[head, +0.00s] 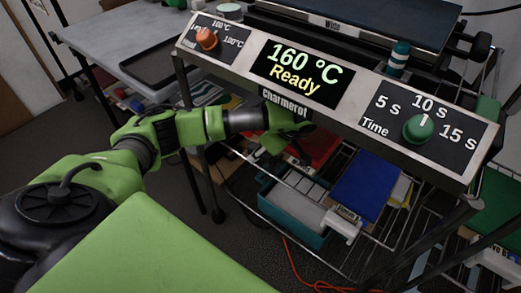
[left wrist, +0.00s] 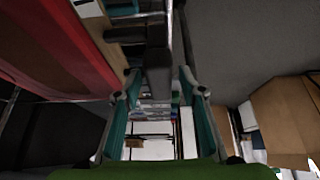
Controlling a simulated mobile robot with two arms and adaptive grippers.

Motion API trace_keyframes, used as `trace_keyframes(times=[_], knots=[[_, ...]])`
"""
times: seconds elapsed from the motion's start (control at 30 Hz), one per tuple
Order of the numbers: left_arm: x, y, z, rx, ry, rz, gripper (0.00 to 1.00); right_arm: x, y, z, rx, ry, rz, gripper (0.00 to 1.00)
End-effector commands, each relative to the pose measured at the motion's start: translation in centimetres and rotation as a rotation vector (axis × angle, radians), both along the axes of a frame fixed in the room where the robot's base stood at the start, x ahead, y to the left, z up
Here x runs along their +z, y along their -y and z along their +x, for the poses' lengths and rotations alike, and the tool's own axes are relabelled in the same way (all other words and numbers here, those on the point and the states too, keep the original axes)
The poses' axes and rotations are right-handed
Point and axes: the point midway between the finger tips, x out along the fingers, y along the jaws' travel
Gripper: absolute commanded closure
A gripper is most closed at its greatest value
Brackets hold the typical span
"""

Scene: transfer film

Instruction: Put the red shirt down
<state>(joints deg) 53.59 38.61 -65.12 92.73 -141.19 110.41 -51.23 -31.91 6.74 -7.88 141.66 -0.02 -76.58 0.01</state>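The red shirt (head: 322,143) shows in the head view as a red patch on the rack under the press's control panel. In the left wrist view, red cloth (left wrist: 62,42) fills the upper left, beside the fingers. My left gripper (head: 298,150) is under the panel's lower edge, close to the red shirt and partly hidden in the head view. In the left wrist view its two fingers (left wrist: 158,98) stand apart with the background showing between them. I cannot tell whether a finger touches the cloth. My right gripper is in neither view.
The press panel (head: 272,100) overhangs my left arm and reads 160 °C, Ready. Below are a teal bin (head: 290,232), a blue folded stack (head: 364,186) and wire shelf bars. A grey table (head: 105,45) with a dark tray stands at the back left. An orange cable (head: 300,272) lies on the floor.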

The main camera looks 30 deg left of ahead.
Motion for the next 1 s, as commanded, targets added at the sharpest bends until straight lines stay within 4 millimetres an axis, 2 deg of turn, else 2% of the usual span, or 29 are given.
trace_keyframes(times=[0.17,0.33,0.57,0.7,0.8,1.0], knots=[[0.3,0.1,0.0,-0.001,0.002,0.0,0.63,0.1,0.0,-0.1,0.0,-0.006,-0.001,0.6],[1.4,0.9,0.0,-0.002,0.003,0.0,0.63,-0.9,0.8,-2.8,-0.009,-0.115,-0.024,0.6],[1.2,6.7,-0.6,-0.005,0.001,-0.002,0.63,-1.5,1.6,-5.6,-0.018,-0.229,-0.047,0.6],[1.3,9.6,-1.0,-0.003,0.002,-0.001,0.63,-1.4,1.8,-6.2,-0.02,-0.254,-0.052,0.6],[1.3,11.0,-1.1,-0.002,0.001,-0.001,0.63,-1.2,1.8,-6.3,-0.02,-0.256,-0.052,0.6],[1.1,12.4,-1.4,0.0,0.001,0.0,0.63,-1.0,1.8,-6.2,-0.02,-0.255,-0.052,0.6]])
